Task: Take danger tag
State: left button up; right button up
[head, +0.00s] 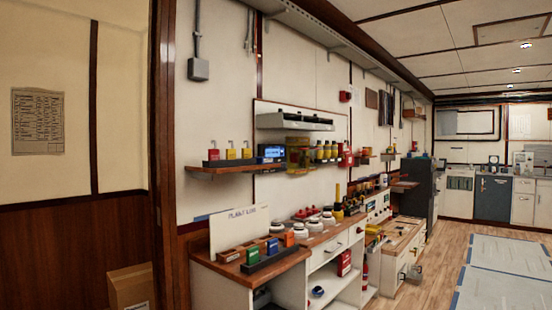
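No danger tag can be made out for certain at this distance. Small red (214,154), yellow (231,153) and blue-green (246,152) padlocks stand in a row on the wooden wall shelf (225,168). Below, on the wooden counter (285,263), a dark rack (275,259) holds small green, blue and orange pieces. A wooden holder (229,255) sits left of the rack, in front of a white lettered board (240,228). Neither of my grippers is in view.
A wooden door post (162,150) stands close on the left, beside a cardboard box (131,287). White round items (300,230) stand further along the counter. An open shelf bay lies below. Wooden floor (425,285) is clear at the right, beside grey floor panels (500,275).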

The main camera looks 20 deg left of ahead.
aim_at(213, 154)
jog(key=z, duration=0.45)
jog(key=i+z, duration=0.1)
jog(key=z, duration=1.2)
jog(key=i+z, duration=0.1)
jog(key=z, duration=0.75)
jog(key=j+z, duration=0.3)
jog(key=i+j+z, duration=0.1)
jog(key=z, duration=0.2)
jog(key=j+u, duration=1.05)
jog(key=k+j+u, duration=0.1)
jog(key=j+u, duration=0.35)
jog(key=i+j+u, duration=0.1)
jog(key=j+u, duration=0.55)
jog(key=k+j+u, duration=0.1)
jog(key=j+u, duration=0.2)
jog(key=j, duration=0.2)
jog(key=j+u, duration=0.15)
jog(key=j, duration=0.65)
